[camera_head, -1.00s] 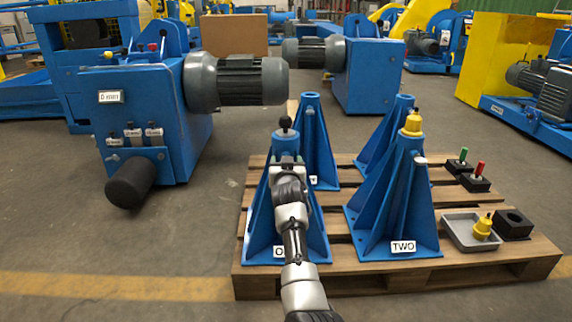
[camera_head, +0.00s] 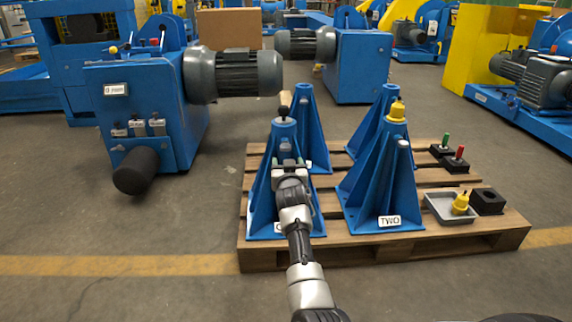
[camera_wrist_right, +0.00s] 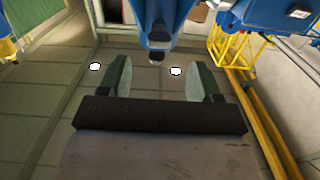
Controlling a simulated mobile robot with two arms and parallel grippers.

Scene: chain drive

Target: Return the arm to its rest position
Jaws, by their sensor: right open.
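My right gripper (camera_head: 288,164) is in front of the blue stand ONE (camera_head: 262,205), hiding part of it and most of its label. In the right wrist view its two fingers (camera_wrist_right: 161,78) are apart with nothing between them. A black-knobbed piece (camera_head: 283,112) stands on top of stand ONE. A blue part with a dark tip (camera_wrist_right: 157,40) shows beyond the fingers in the right wrist view. My left gripper is not in view.
A blue machine (camera_head: 150,100) stands left; the floor in front is clear.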

